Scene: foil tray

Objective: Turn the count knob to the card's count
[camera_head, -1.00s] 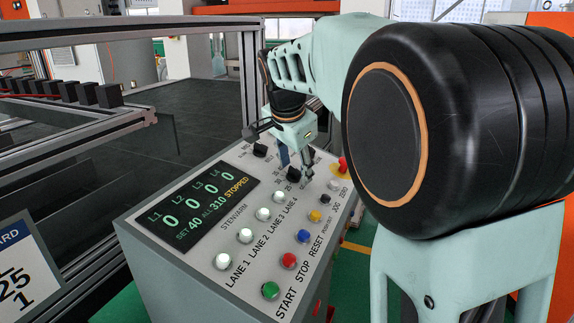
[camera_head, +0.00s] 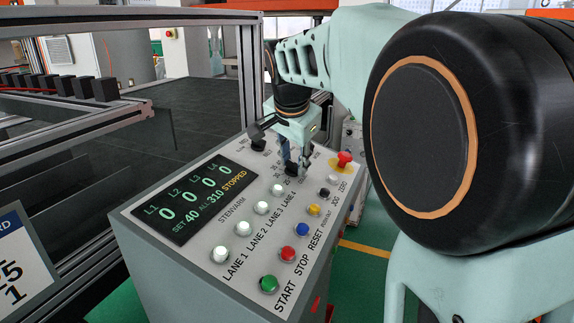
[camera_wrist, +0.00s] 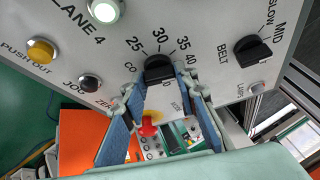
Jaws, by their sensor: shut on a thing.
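The count knob (camera_wrist: 158,70) is black and sits on the sloped grey panel, below a scale reading 25, 30, 35, 40 in the wrist view. My gripper (camera_wrist: 161,88) has its two blue-padded fingers shut on this knob from both sides. In the head view my gripper (camera_head: 291,163) reaches down onto the upper part of the panel and mostly hides the knob. The knob's exact pointing is hard to read. The display (camera_head: 193,205) shows SET 40, ALL 310, STOPPED and zeros for the lanes. The card (camera_head: 18,268) is cut off at the left edge; a 5 and a 1 show.
The belt knob (camera_wrist: 253,50) is beside the count knob. A red mushroom button (camera_head: 344,158) stands close to my gripper's right. White lane buttons (camera_head: 244,229) and coloured buttons such as green START (camera_head: 269,284) lie lower on the panel. An aluminium frame (camera_head: 95,130) stands left.

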